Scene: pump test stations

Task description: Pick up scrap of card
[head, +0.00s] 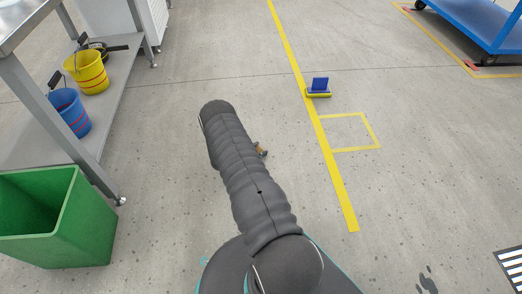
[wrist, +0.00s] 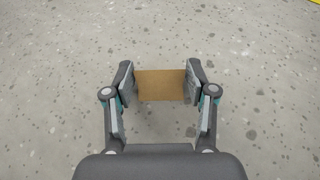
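The scrap of card (wrist: 161,85) is a small flat brown rectangle. In the wrist view it lies between the two fingers of my gripper (wrist: 160,83), spanning nearly the whole gap between the pads. The fingers stand well apart, one at each side edge of the card. I cannot tell whether the pads press on it or only flank it. In the head view a small brownish bit, apparently the card (head: 263,151), shows low beside my arm. My arm hides most of the gripper there.
A green bin (head: 83,222) stands at left, beside a grey shelf bench with a blue bucket (head: 70,113) and yellow bucket (head: 88,73). A blue and yellow object (head: 319,88) sits by the yellow floor line. A blue cart (head: 480,22) stands far right. Floor around the card is clear.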

